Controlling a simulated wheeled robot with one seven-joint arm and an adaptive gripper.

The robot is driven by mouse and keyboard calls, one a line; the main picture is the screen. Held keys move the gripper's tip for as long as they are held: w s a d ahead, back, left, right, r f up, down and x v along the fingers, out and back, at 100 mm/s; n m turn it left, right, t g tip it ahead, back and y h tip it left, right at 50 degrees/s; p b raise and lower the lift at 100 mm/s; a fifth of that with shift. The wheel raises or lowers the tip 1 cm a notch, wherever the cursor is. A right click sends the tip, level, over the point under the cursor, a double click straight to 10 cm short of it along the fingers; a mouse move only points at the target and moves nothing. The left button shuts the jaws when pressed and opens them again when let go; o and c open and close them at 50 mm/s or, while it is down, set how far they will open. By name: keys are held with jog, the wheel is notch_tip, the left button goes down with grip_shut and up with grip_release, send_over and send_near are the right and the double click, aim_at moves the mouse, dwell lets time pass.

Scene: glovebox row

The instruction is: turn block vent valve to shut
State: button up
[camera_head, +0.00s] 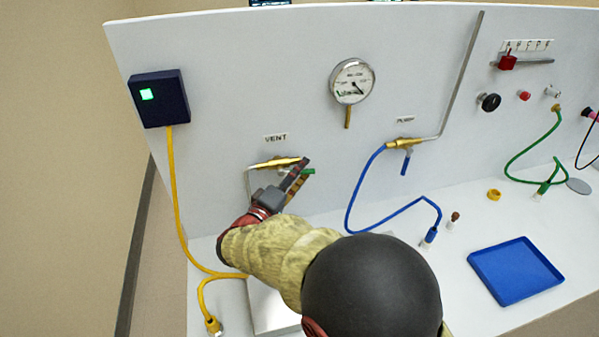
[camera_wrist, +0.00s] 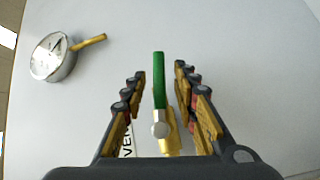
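The vent valve is a brass body (camera_head: 275,163) on the white panel under the VENT label, with a green lever (camera_head: 309,171). The lever points right, roughly in line with the brass body. In the wrist view the green lever (camera_wrist: 159,82) runs up from a round silver pivot, with the brass body (camera_wrist: 171,141) just beside and below it. My gripper (camera_head: 301,168) is at the lever and partly covers it in the head view. In the wrist view its fingers (camera_wrist: 160,72) are apart, one on each side of the lever, with gaps on both sides.
A round gauge (camera_head: 352,81) hangs above and right of the valve. The PUMP valve (camera_head: 404,143) with its blue hose (camera_head: 357,190) is further right. A dark box (camera_head: 159,98) with a green light and yellow cable is left. A blue tray (camera_head: 514,270) lies on the worktop.

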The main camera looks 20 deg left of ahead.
jog(key=shift+c, duration=0.5)
grip_shut()
dwell(0.3)
